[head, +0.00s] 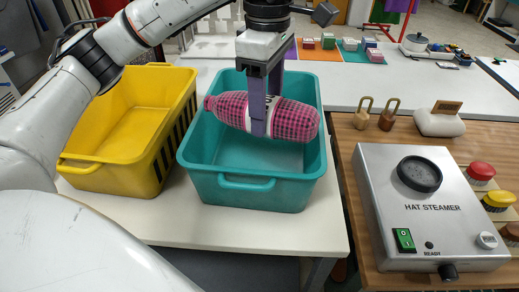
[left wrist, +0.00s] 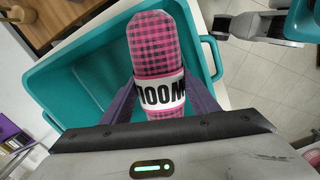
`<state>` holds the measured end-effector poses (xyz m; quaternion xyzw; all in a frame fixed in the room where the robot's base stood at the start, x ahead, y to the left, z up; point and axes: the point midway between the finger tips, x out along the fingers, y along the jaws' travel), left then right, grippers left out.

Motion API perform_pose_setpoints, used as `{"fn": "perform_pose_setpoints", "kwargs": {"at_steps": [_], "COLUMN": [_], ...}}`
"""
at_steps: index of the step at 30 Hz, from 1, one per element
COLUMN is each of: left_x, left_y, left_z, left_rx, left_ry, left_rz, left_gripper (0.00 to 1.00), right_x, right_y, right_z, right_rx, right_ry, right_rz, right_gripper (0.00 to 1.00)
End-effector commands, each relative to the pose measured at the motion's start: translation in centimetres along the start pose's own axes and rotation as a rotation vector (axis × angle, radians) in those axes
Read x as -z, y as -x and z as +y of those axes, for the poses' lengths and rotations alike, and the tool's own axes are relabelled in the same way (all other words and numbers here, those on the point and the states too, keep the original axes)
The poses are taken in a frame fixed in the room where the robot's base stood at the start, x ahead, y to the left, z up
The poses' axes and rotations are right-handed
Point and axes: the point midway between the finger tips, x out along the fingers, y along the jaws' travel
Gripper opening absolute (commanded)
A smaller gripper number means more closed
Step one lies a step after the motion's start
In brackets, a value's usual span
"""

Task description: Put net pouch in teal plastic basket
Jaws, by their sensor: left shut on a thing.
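The net pouch (head: 297,121) is a plump pink-and-black checked roll with a white band. My left gripper (head: 262,124) points down and is shut on its middle, its purple fingers on either side of the band. The pouch lies sideways over the opening of the teal plastic basket (head: 247,184), apart from its floor. In the left wrist view the pouch (left wrist: 152,45) is between the gripper's fingers, with lettering on its band, and the teal basket (left wrist: 85,68) is behind it. The basket looks empty where its inside shows. My right gripper is not in view.
A yellow basket (head: 125,144) stands just left of the teal one on the white table (head: 260,226). To the right, a hat steamer (head: 425,207), stamps and a tape dispenser (head: 438,123) sit on a wooden top. Coloured mats with small boxes lie behind.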

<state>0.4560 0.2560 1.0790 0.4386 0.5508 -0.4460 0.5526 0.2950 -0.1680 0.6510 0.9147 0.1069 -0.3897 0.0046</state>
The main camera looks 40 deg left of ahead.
Motion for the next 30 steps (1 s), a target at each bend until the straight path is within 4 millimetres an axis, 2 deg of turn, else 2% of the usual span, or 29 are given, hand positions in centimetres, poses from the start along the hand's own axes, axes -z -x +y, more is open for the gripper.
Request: {"fn": "perform_pose_setpoints", "kwargs": {"at_steps": [1,9,15,18,23,26,30], "left_x": [0.6,3.7,5.7,6.4,6.9,7.0,7.0], "left_y": [0.4,1.0,1.3,1.3,1.0,-0.6,-4.3], "left_z": [0.5,2.7,3.8,4.2,4.5,4.4,4.4], "left_rx": [0.001,0.011,0.022,0.025,0.029,0.031,0.034], "left_ry": [0.148,0.996,1.517,1.689,1.825,1.845,1.842], "left_rz": [-0.005,-0.020,-0.023,-0.023,-0.022,-0.019,-0.016], "left_gripper": [0.23,0.23,0.23,0.23,0.23,0.23,0.23], "right_x": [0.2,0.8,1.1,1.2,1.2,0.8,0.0], "right_y": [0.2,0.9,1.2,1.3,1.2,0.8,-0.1], "right_z": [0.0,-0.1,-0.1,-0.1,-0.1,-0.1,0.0], "right_rx": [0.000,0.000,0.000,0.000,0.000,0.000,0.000], "right_ry": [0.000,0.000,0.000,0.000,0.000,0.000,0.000], "right_rz": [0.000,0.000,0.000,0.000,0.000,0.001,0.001], "right_gripper": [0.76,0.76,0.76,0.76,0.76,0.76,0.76]}}
